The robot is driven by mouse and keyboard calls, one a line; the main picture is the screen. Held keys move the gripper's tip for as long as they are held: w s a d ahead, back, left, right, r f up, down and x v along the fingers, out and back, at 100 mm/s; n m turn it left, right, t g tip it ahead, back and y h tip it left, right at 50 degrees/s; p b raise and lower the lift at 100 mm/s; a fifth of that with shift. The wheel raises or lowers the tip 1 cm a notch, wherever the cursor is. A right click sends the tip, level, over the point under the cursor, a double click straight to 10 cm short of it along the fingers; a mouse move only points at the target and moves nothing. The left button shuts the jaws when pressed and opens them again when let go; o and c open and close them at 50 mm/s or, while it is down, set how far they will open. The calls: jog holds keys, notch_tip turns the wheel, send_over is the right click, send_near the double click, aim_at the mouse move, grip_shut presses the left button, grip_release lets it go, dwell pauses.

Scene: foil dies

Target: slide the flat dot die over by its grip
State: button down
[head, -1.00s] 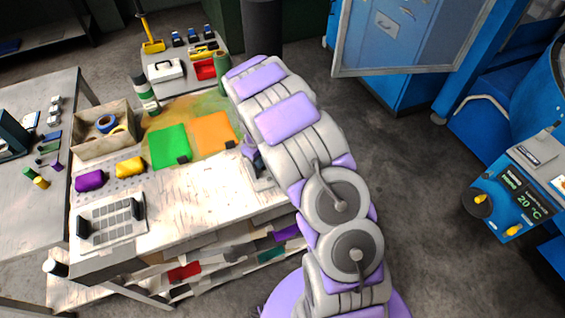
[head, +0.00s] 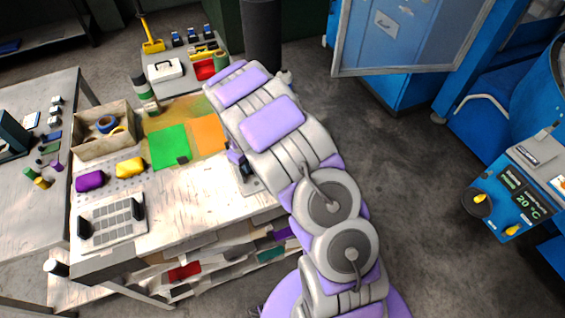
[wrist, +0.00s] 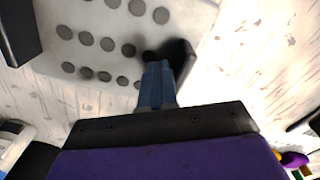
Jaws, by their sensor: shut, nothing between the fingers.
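The flat dot die (wrist: 105,35) is a pale plate with rows of round grey dots. It fills the upper middle of the wrist view. Its black grip (wrist: 182,60) stands at the right of the dots, and another black block shows at the upper left. My gripper (wrist: 157,75) is shut and empty, its blue fingers close beside the black grip. I cannot tell whether they touch it. In the head view, my arm hides most of the area around my gripper.
A plate with square cells (head: 123,229) and black end grips lies at the bench's front left. Purple (head: 90,181) and yellow (head: 130,167) blocks sit behind it. Green (head: 169,147) and orange (head: 208,134) sheets lie farther back. Bare bench top (head: 180,208) lies between that plate and my arm.

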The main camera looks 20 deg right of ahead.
jog(key=shift+a+p, duration=0.7)
jog(key=shift+a, duration=7)
jog(key=shift+d, duration=0.1)
jog(key=shift+d, duration=0.7)
notch_tip(320, 180, up, 9)
jog(key=p, duration=0.2)
jog(key=shift+p, duration=0.35)
